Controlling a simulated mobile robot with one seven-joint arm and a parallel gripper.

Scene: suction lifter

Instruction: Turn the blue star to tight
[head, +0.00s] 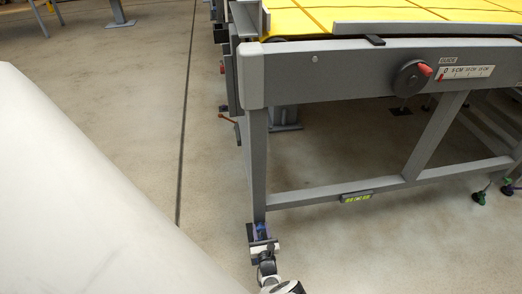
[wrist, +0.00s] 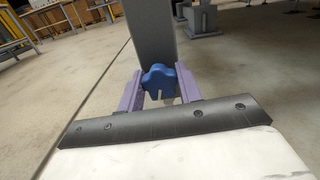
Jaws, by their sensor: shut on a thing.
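The blue star (wrist: 159,80) is a lobed knob on the lower end of a grey leg (wrist: 151,35) of the bench frame. In the wrist view my gripper (wrist: 160,84) has its two purple fingers on either side of the star, shut on it. In the head view my gripper (head: 262,238) is at the foot of the front leg (head: 257,165), low near the floor. The star is mostly hidden there, with only a small bit of blue between the fingers.
A conveyor bench with a yellow top (head: 400,15) stands above. Its side rail carries a black handwheel (head: 409,78) with a red grip and a scale (head: 466,72). A lower crossbar (head: 320,195) runs right from the leg. The floor to the left is open.

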